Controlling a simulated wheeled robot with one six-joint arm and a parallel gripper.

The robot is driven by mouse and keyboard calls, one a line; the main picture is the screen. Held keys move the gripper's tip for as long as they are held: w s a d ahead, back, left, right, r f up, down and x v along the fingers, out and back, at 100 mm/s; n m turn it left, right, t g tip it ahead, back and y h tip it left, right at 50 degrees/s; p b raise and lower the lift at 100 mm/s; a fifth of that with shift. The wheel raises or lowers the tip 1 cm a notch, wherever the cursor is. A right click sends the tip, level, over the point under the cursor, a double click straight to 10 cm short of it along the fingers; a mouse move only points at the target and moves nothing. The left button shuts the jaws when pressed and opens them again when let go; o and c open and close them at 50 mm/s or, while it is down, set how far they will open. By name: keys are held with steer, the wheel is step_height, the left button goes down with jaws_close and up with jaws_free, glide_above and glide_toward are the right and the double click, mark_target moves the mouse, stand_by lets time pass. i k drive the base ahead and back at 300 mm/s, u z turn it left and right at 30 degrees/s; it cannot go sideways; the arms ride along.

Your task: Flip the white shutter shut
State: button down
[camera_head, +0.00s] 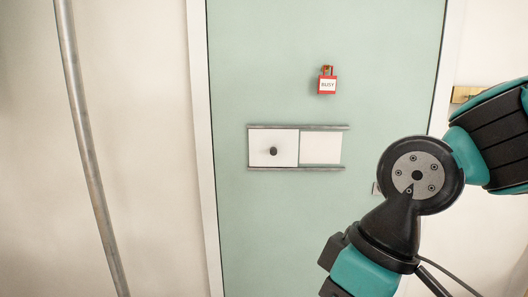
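My arm's black and teal links come in from the right and bend down to the bottom edge, right of and below the rails. My gripper's fingers are not visible, and nothing of mine touches the shutter.
A red padlock-shaped tag (327,82) reading "BUSY" hangs on the door above the rails. A brass-coloured piece (464,94) shows at right, partly behind my arm. A grey vertical pipe (88,140) runs down the left wall. The space before the shutter looks clear.

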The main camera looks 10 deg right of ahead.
mark_target(268, 147)
steer(key=z, duration=0.2)
steer(key=i, duration=1.2)
steer(key=u, duration=0.8)
